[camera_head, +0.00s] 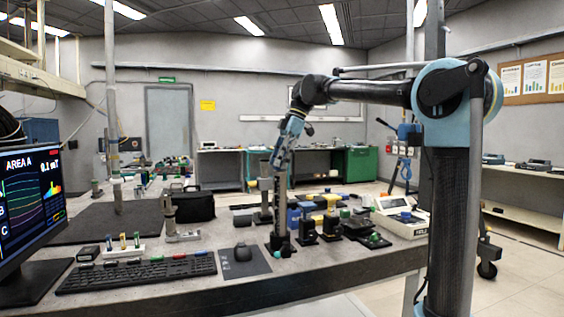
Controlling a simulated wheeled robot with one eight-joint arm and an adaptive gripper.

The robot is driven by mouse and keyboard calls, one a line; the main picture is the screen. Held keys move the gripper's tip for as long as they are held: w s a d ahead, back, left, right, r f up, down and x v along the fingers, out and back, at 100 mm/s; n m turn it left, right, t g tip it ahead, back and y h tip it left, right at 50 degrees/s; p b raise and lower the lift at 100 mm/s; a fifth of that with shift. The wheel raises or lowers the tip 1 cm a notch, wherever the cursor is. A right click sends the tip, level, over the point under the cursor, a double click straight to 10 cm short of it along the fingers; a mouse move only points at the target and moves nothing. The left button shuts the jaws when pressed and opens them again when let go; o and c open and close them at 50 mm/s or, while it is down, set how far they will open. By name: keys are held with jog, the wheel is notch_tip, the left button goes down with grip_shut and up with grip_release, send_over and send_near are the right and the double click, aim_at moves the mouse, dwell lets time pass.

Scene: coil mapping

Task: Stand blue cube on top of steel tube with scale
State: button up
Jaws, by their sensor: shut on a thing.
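My gripper (279,164) is at the end of my arm, pointing down near the middle of the view. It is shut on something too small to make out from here. An upright dark tube with pale marks along it (278,208), seemingly the steel tube with scale, stands on the bench directly below my gripper. I cannot tell whether the gripper or what it holds touches the tube's top. The blue cube cannot be made out for sure. A blue block (293,216) shows just right of the tube, partly hidden by it.
Black stands and yellow and dark blocks crowd the bench right of the tube, beside a white bench instrument (400,214). A grey stand (170,213) and black bag (194,207) stand further back.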

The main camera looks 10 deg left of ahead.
jog(key=shift+f, duration=0.2)
jog(key=o, duration=1.1)
jog(key=shift+o, duration=0.2)
jog(key=shift+r, duration=0.1)
jog(key=v, duration=1.1)
jog(key=shift+r, duration=0.35)
jog(key=s+d+f+m+t+h, duration=0.1)
jog(key=s+d+f+m, duration=0.25)
jog(key=d+f, duration=0.4)
jog(key=s+d+f+m+t, duration=0.1)
jog(key=s+d+f+m, duration=0.1)
jog(key=d+f+m, duration=0.5)
jog(key=s+d+f+m+t+h, duration=0.1)
jog(key=s+d+f+m, duration=0.15)
jog(key=d+f, duration=0.4)
jog(key=s+d+f+m, duration=0.3)
jog(key=s+d+f, duration=0.2)
jog(key=f, duration=0.4)
jog(key=s+d+f+m+t+h, duration=0.1)
jog(key=s+d+f+m, duration=0.3)
jog(key=f, duration=0.6)
jog(key=s+d+f+m+h, duration=0.1)
jog(key=s+d+f+m, duration=0.3)
jog(key=s+d+f, duration=0.3)
notch_tip(320, 180, down, 3)
jog(key=shift+s+r+t, duration=0.25)
jog(key=shift+s+t, duration=0.05)
jog(key=shift+s, duration=0.5)
